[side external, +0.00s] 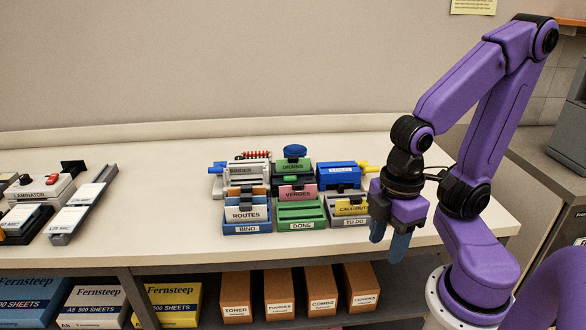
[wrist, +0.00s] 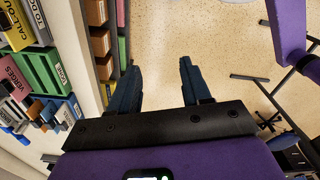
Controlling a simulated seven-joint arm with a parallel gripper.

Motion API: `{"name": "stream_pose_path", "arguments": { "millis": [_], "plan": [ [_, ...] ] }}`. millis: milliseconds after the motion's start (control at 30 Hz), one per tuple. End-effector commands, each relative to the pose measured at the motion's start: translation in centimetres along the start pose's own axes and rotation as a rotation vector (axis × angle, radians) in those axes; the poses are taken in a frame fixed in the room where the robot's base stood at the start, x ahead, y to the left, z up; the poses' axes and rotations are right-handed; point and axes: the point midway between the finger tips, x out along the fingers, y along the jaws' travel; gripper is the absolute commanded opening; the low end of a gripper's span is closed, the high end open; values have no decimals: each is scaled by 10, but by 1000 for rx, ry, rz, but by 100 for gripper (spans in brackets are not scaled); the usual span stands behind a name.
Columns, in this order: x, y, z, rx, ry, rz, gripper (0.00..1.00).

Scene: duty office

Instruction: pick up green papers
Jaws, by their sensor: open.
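A green bundle labelled DRAINS (side external: 293,165) stands upright in the back middle of the tray group on the table, behind a pink bundle labelled VERGES (side external: 298,191). I cannot tell whether it is loose paper or card. A green tray labelled DONE (side external: 300,222) is in front of both; it also shows at the left of the wrist view (wrist: 42,72). My gripper (side external: 389,242) is open and empty, pointing down near the table's front edge, right of the trays and apart from them. In the wrist view its fingers (wrist: 160,88) are spread above the floor.
A blue BIND tray (side external: 247,229) with a ROUTES bundle and a grey TO DO tray (side external: 356,221) with a yellow CALL-OUT bundle flank the green tray. Boxes (side external: 279,295) fill the shelf below.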

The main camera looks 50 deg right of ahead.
Motion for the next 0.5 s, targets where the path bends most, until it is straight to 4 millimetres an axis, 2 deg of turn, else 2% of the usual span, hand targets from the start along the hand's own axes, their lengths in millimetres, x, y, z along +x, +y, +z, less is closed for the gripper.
{"name": "stream_pose_path", "arguments": {
  "millis": [133, 267, 500],
  "plan": [
    [-4, 7, -10, 14, 1, -1, 48],
    [-16, 29, -35, 44, 5, -4, 48],
    [-42, 102, -82, 107, 15, -9, 48]
  ]
}}
